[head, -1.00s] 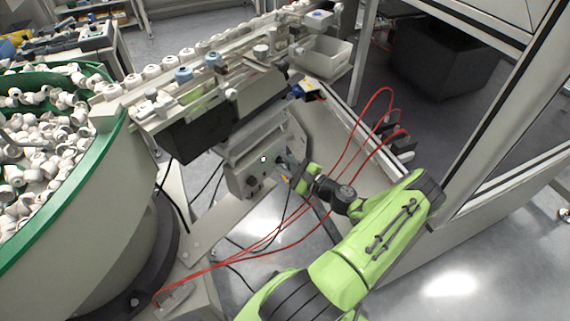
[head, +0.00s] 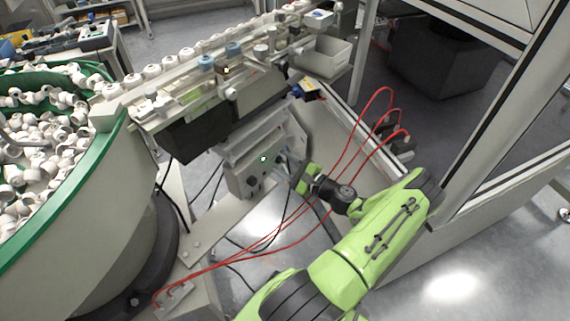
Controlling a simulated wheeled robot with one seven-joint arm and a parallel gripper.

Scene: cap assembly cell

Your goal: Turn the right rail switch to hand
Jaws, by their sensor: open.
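A grey control box (head: 240,184) is mounted under the rail. Its face carries a small lit green lamp (head: 263,159) and a dark round knob (head: 253,181) at lower left. My gripper (head: 286,162) is at the right end of this face, reached by my green arm from the lower right. Its jaws are open, with the tips close to the panel. The right rail switch cannot be made out clearly; the gripper covers that part of the face. I cannot tell whether the jaws touch or surround a switch, or which way it points.
The rail (head: 180,66) carries white parts and two blue ones. A green-rimmed bowl (head: 100,150) of white parts stands at left. Red hoses (head: 340,150) loop beside my gripper. A grey bin (head: 322,56) and a glazed frame post (head: 495,125) stand right.

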